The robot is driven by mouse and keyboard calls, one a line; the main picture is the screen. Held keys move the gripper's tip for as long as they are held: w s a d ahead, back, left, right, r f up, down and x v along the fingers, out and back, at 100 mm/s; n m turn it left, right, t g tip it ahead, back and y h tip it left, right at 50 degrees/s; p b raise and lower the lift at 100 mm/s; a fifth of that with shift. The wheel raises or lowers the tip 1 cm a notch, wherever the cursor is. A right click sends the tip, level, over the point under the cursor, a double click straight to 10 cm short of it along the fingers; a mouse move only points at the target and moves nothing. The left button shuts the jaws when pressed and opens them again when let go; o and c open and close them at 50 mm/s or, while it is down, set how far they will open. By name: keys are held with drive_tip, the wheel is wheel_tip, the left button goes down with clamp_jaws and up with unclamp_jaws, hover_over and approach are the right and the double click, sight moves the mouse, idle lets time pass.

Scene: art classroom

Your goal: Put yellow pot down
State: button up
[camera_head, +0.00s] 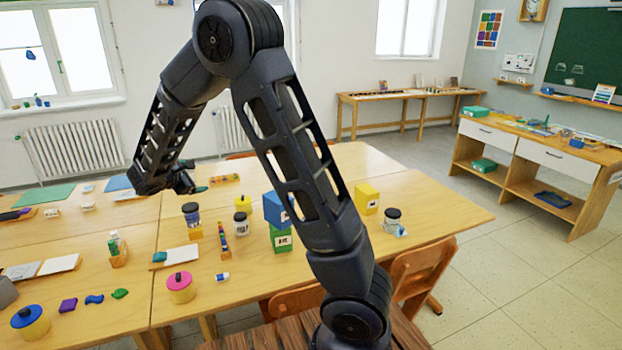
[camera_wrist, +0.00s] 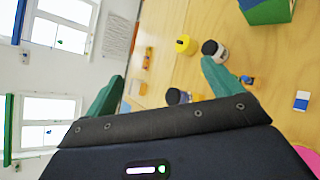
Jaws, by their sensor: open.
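A small yellow pot (camera_head: 243,203) with a yellow lid stands upright on the wooden table (camera_head: 440,205), behind a dark-lidded jar. It also shows in the wrist view (camera_wrist: 186,45), beyond and between the fingertips, apart from them. My gripper (camera_head: 187,184) is above the table, left of the yellow pot in the head view. In the wrist view its two green fingers (camera_wrist: 160,78) are spread wide with nothing held between them. Two larger yellow pots also stand on the table, one with a pink lid (camera_head: 180,287) and one with a blue lid (camera_head: 30,321).
Near the yellow pot are a dark-lidded jar (camera_head: 242,224), a purple jar (camera_head: 192,214) and stacked blue and green boxes (camera_head: 281,237). A yellow box (camera_head: 367,198) and another jar (camera_head: 392,219) stand farther right. Chairs (camera_head: 420,270) line the near edge. The table's right end is bare.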

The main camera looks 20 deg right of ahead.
drive_tip(key=s+d+r+m+g, duration=0.2)
drive_tip(key=s+d+r+m, duration=0.15)
drive_tip(key=d, duration=0.45)
drive_tip(key=s+d+r+m+g+y, duration=0.1)
drive_tip(key=s+d+r+m+g, duration=0.15)
drive_tip(key=s+d, duration=0.35)
drive_tip(key=s+d+r+m+g, duration=0.2)
drive_tip(key=s+d+m, duration=0.2)
drive_tip(key=d, duration=0.5)
drive_tip(key=s+d+m+y, duration=0.2)
drive_tip(key=s+m, duration=0.1)
drive_tip(key=s, duration=0.4)
drive_tip(key=s+d+r+m+y, duration=0.1)
drive_tip(key=s+d+m+y, duration=0.1)
drive_tip(key=s, duration=0.5)
drive_tip(key=s+d+r+m+y, duration=0.1)
drive_tip(key=s+d+m+y, duration=0.1)
drive_tip(key=s+m, duration=0.2)
drive_tip(key=shift+s+m+y, duration=0.3)
drive_tip(key=shift+s+y, duration=0.1)
drive_tip(key=shift+s, duration=1.25)
drive_tip(key=shift+t, duration=0.25)
